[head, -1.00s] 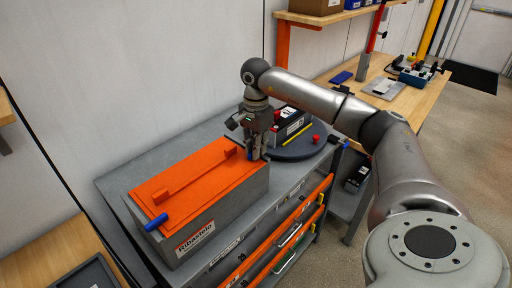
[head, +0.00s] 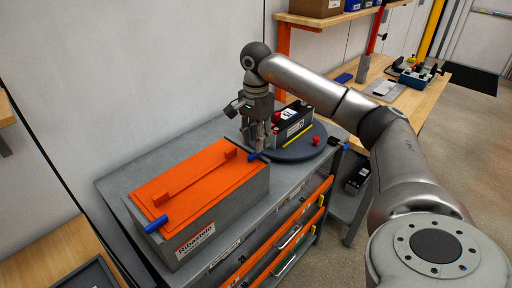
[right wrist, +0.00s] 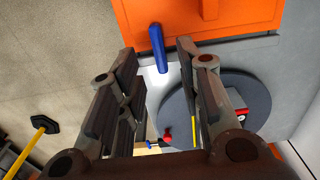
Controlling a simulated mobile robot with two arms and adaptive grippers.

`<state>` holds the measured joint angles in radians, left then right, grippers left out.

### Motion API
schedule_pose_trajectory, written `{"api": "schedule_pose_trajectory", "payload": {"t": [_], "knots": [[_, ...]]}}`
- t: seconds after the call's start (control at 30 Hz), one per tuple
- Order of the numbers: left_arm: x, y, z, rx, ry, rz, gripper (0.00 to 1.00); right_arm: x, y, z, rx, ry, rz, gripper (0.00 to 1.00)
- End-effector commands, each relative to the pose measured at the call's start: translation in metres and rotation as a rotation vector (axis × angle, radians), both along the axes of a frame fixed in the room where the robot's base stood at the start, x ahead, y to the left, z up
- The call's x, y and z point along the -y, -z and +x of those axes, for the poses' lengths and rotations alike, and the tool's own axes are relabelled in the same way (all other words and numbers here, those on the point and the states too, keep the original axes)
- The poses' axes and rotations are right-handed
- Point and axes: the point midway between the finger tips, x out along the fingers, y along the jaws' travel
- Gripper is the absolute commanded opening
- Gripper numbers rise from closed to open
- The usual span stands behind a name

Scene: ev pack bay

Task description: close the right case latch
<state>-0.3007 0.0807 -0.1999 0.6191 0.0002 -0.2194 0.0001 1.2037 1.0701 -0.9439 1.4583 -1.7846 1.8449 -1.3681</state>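The grey case with an orange lid (head: 190,178) stands on the grey cabinet top. Its right latch, a blue lever (head: 258,156), sits at the lid's right end and sticks outward. It also shows in the right wrist view (right wrist: 157,48), projecting past the case edge. The blue left latch (head: 156,223) is at the near left end. My right gripper (head: 257,143) is just above and behind the right latch. In the right wrist view its fingers (right wrist: 156,62) are apart, with the latch visible between them and nothing gripped. My left gripper is not in view.
A dark round turntable (head: 298,150) with a black-and-white box (head: 291,124) and a red knob (head: 316,141) is close to the right of my gripper. The wall rises behind the cabinet. Cabinet top (head: 120,181) is bare left of the case.

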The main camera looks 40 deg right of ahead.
Motion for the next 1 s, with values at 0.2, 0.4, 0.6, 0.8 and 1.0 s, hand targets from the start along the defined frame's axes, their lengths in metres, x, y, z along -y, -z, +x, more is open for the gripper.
{"api": "schedule_pose_trajectory", "payload": {"t": [0.2,0.4,0.6,0.8,1.0], "knots": [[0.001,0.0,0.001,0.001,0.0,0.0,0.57,-0.001,-0.051,0.001,0.006,-0.002,0.002,0.33],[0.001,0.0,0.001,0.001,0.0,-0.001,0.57,0.0,-0.073,0.001,0.002,-0.001,0.0,0.33],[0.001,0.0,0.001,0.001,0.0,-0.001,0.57,-0.001,-0.079,0.0,0.0,-0.002,0.001,0.33],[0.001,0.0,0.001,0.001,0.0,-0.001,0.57,-0.001,-0.079,0.0,0.0,-0.002,0.001,0.33],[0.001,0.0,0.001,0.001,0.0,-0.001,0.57,-0.001,-0.079,0.0,0.0,-0.001,0.001,0.33]]}}
